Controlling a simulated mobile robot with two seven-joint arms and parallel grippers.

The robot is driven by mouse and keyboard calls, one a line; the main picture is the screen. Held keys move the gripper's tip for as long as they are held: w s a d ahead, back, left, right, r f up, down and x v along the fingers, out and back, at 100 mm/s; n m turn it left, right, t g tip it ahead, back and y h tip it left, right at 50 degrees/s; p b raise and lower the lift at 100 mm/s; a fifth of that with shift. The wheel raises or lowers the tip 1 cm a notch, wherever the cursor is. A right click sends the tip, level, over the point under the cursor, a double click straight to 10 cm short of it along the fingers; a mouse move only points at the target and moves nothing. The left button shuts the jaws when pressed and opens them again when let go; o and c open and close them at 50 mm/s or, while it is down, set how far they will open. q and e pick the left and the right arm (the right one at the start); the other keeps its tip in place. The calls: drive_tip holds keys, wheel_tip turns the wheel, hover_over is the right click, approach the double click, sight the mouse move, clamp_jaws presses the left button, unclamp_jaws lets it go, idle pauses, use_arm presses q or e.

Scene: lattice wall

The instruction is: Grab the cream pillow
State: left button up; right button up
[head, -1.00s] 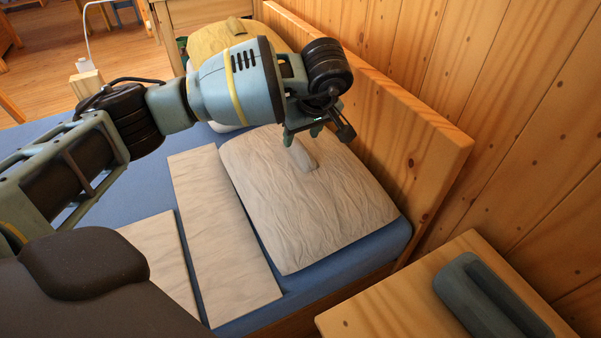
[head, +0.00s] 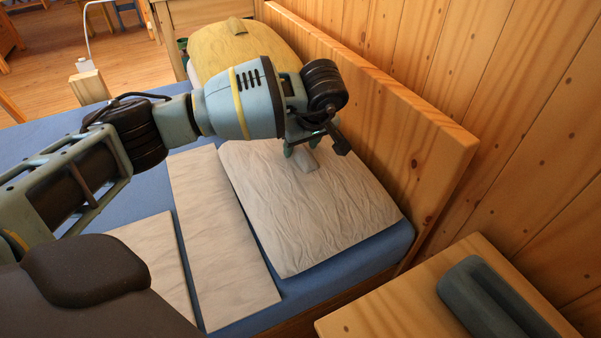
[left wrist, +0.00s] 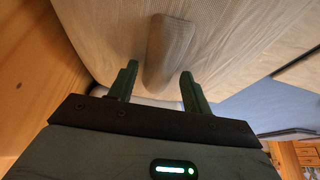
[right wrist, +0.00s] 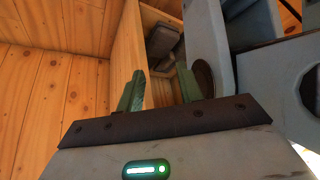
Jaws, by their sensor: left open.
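The cream pillow (head: 315,215) lies on the near end of the bed against the headboard, with a small raised grip tab (head: 305,160) on top. My left gripper (head: 302,148) is over the pillow, pointing down near the tab. In the left wrist view the open fingers of the left gripper (left wrist: 159,72) stand on either side of the near end of the tab (left wrist: 168,50), with nothing clamped. I cannot tell whether a finger touches it. My right gripper (right wrist: 160,72) shows only in its own wrist view, open and empty.
A yellow pillow (head: 235,50) lies farther along the bed. The wooden headboard (head: 400,130) rises close to the right of my left gripper. Flat pale panels (head: 222,240) lie on the blue bed (head: 190,235). A nightstand (head: 380,318) with a grey-blue object (head: 490,300) is at lower right.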

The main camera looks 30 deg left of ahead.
use_arm(q)
drive_tip(key=shift+f, duration=0.2)
idle(0.3)
clamp_jaws()
idle(0.3)
